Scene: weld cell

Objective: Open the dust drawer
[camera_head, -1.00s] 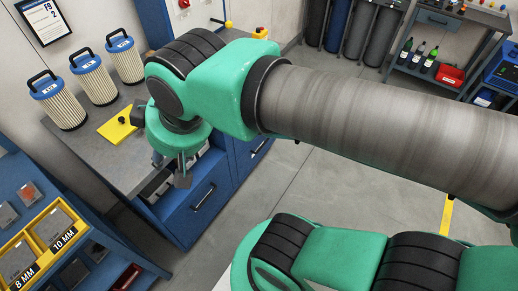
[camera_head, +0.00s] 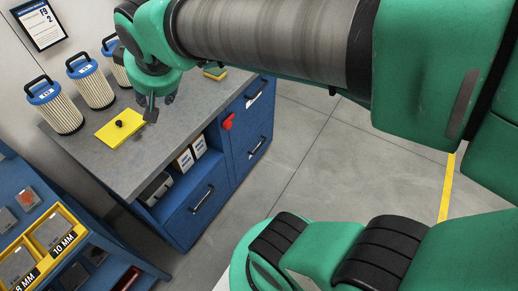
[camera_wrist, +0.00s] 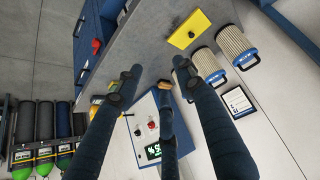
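The blue bench cabinet has a lower left drawer (camera_head: 196,203) with a black bar handle and, to its right, two stacked fronts with handles, upper (camera_head: 250,96) and lower (camera_head: 252,148). All look shut; I cannot read which is the dust drawer. A red latch (camera_head: 228,122) sits beside the upper right front and also shows in the wrist view (camera_wrist: 97,46). My gripper (camera_head: 158,104) is above the bench top, right of the yellow plate, away from the handles. In the wrist view my gripper (camera_wrist: 157,75) has its fingers spread, with nothing between them.
The grey bench top (camera_head: 90,150) holds a yellow plate (camera_head: 112,129) with a black knob and several filter cartridges (camera_head: 97,88). An open shelf holds small boxes (camera_head: 183,160). A yellow-bin rack (camera_head: 50,232) stands at left. Floor (camera_head: 300,150) right of the cabinet is clear.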

